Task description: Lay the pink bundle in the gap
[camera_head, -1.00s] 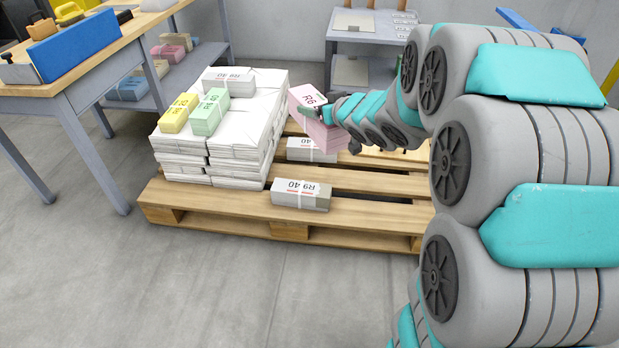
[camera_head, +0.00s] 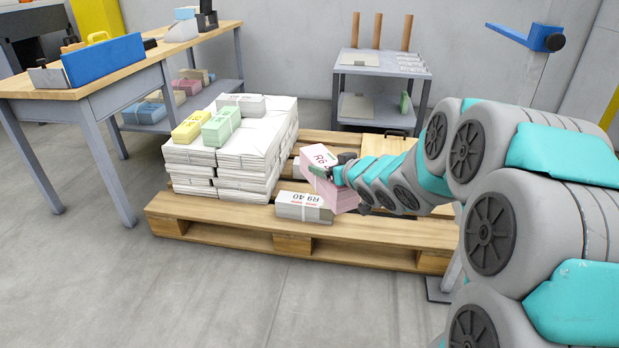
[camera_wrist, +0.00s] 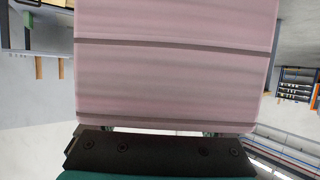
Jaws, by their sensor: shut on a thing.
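A grey-white bundle labelled R9 40 (camera_head: 298,208) lies at the pallet's front edge, just left of the pink bundle in the picture. Another bundle behind is mostly hidden by the pink one. I cannot tell where the gap's edges are.
White paper stacks (camera_head: 235,160) fill the pallet's left side. On top lie a yellow bundle (camera_head: 192,128), a green bundle (camera_head: 221,127) and a grey bundle. A workbench (camera_head: 95,88) stands left, a grey cart (camera_head: 380,68) behind. Pallet slats right of the front bundle are bare.

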